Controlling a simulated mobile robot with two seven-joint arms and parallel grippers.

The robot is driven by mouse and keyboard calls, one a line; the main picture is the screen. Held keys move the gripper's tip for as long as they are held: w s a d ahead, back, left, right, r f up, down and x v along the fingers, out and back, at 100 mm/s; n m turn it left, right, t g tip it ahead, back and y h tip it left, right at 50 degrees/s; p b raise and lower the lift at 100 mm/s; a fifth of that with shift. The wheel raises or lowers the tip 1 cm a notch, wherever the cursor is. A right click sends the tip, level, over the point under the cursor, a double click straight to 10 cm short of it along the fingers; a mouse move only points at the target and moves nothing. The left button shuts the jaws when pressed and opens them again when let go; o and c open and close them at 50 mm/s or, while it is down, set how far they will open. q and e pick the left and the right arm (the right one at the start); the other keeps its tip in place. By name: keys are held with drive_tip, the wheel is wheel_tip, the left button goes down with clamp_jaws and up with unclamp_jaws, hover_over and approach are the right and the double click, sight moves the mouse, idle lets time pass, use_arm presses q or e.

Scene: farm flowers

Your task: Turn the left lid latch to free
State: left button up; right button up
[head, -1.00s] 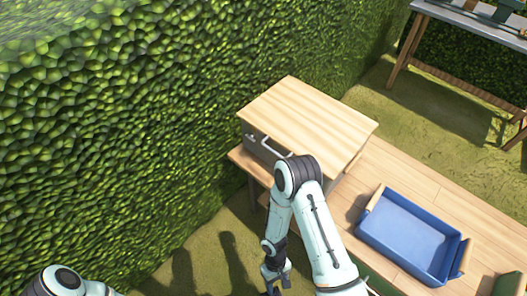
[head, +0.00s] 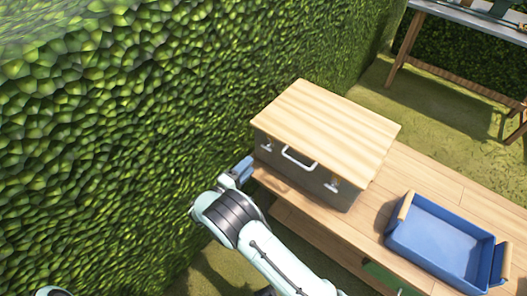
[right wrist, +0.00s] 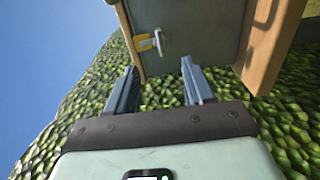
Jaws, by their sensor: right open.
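The grey box (head: 312,186) has a pale wooden lid (head: 325,122) and stands on a wooden bench. The left lid latch (head: 266,146) is a small light piece near the front's left corner, just under the lid. In the right wrist view, a latch (right wrist: 158,42), apparently the left one, shows as a silvery lever by a yellow plate. My right gripper (head: 243,170) is beside the box's left front corner. In the right wrist view, its fingers (right wrist: 160,88) are apart and empty, short of the latch. My left gripper is out of view.
A white handle (head: 298,160) and a right latch (head: 333,185) are also on the box front. The bench (head: 400,170) carries a blue crate (head: 440,237) to the right. A tall hedge (head: 120,130) stands close on the left. Another table (head: 465,14) is at the back right.

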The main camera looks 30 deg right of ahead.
sight(268, 147)
drive_tip(key=x, duration=0.9)
drive_tip(key=shift+d, duration=0.15)
clamp_jaws()
